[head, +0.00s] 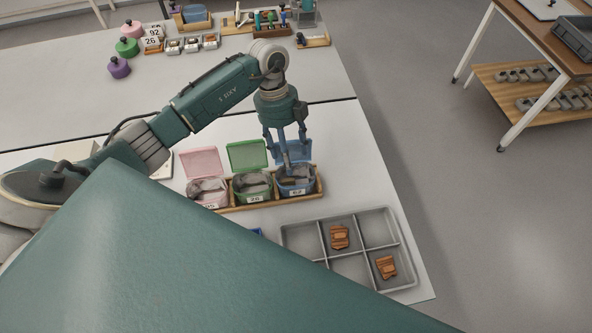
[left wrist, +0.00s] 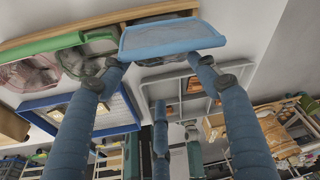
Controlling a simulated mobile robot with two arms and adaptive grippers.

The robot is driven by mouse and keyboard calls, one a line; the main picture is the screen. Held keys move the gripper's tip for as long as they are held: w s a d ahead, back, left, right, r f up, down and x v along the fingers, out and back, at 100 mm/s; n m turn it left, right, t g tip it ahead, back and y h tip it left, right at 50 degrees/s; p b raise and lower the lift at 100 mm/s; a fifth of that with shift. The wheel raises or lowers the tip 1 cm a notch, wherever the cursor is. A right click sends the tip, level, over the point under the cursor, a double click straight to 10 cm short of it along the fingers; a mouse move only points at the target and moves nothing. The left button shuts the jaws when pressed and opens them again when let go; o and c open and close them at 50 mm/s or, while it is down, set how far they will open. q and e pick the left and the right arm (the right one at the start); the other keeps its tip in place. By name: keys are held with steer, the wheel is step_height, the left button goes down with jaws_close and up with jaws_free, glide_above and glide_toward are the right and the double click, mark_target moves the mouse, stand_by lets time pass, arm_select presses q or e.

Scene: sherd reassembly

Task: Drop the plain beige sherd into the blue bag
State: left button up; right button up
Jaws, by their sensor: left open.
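My left gripper (head: 287,150) points down over the blue bag (head: 297,188), fingers spread and open. In the left wrist view its fingers (left wrist: 158,62) stand apart with nothing held between them, and the blue flap (left wrist: 165,38) of the bag shows close beyond the tips. The blue bag stands open at the right end of a wooden holder. Grey-brown contents show inside it, but I cannot tell whether the plain beige sherd is among them. I see no plain beige sherd elsewhere. My right gripper is out of view.
A green bag (head: 253,188) and a pink bag (head: 207,192) stand left of the blue one. A grey divided tray (head: 320,223) in front holds two orange-brown sherds (head: 340,237). My teal body part covers the lower left of the head view.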

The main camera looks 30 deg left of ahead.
arm_select(q)
steer(key=v, duration=1)
steer(key=shift+r, duration=0.4)
